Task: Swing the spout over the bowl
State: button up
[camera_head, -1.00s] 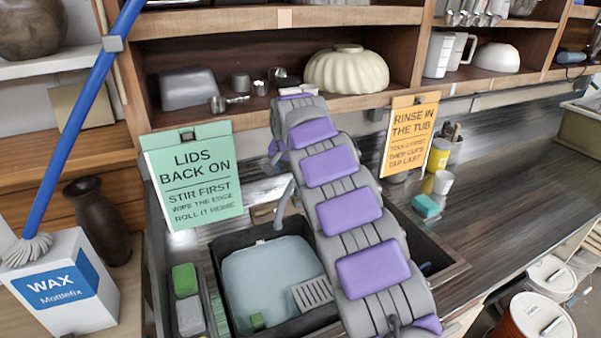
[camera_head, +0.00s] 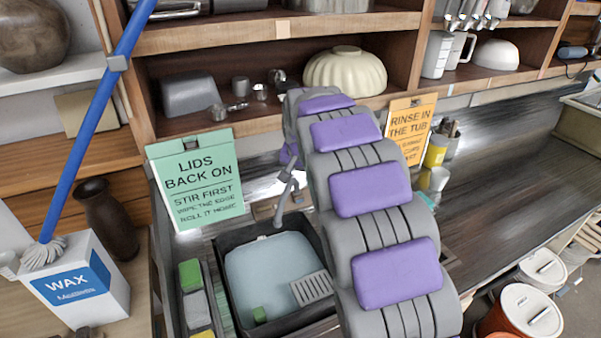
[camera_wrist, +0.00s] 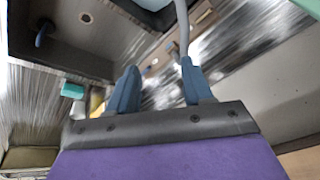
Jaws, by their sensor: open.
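The spout (camera_head: 283,205) is a thin grey tube rising at the back of the sink, over the rear edge of the dark left bowl (camera_head: 223,268). A pale blue surface (camera_head: 265,262) fills much of that bowl. In the wrist view the spout (camera_wrist: 183,28) comes down from the top edge to the right finger. My gripper (camera_wrist: 158,68) is open, its two dark blue fingers apart; the spout is close to the right fingertip, and I cannot tell whether they touch. The wrist view also shows a dark bowl with a drain (camera_wrist: 85,18). In the head view my arm hides the fingers and right bowl.
A green sign (camera_head: 197,180) stands left of the spout and an orange sign (camera_head: 409,130) right of my arm. A shelf (camera_head: 200,122) with vessels runs behind. A wax box (camera_head: 78,285) stands at left. The counter at right (camera_head: 500,150) is mostly clear.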

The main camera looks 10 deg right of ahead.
jog(key=shift+s+a+p, duration=0.3)
jog(key=shift+s, duration=0.25)
jog(key=shift+s+a+p, duration=0.25)
jog(key=shift+s, duration=0.25)
jog(key=shift+d, duration=0.15)
send_near(285, 193)
jog(key=shift+m+t, duration=0.4)
jog(key=x, duration=0.9)
jog(key=shift+s+f, duration=0.2)
jog(key=shift+s, duration=0.05)
grip_shut()
